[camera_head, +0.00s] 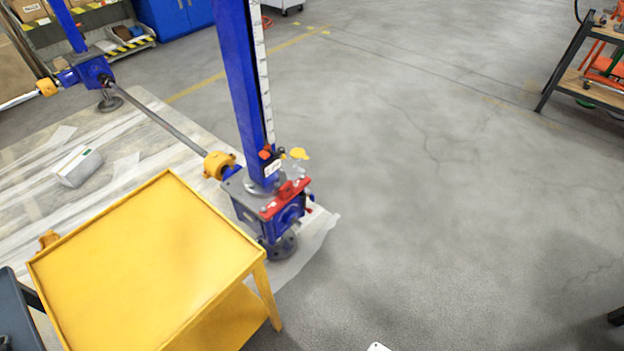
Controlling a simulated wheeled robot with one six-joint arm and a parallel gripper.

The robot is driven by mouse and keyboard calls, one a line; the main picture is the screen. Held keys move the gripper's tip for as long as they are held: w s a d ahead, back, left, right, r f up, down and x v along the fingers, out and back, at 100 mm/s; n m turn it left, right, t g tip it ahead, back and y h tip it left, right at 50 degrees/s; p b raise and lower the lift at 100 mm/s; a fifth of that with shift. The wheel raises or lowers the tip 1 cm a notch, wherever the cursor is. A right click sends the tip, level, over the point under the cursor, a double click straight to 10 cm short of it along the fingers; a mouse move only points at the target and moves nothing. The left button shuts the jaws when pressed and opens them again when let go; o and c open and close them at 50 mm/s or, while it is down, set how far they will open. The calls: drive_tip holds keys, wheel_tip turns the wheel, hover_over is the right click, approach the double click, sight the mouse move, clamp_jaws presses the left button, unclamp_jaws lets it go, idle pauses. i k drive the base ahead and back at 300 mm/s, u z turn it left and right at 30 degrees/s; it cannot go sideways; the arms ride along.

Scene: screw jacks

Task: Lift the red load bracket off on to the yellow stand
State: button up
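The red load bracket (286,199) sits at the front of the blue screw jack's gearbox housing (290,218), near the foot of the tall blue column (243,90). The yellow stand (150,265) is at the lower left, in front of and to the left of the jack. Its flat top is bare. The bracket is apart from the stand. My gripper is not in view.
A steel shaft with an orange-yellow coupling (218,164) runs left from the jack to a second blue jack (93,71). A white box (77,166) lies on the floor sheet. A shelf cart (590,75) stands at upper right. The grey floor (430,210) right of the jack is clear.

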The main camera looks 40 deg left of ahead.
sight(290, 190)
drive_tip(key=u, duration=0.1)
drive_tip(key=i, duration=0.7)
drive_tip(key=u, duration=1.15)
drive_tip(key=i, duration=0.75)
drive_tip(key=u, duration=0.85)
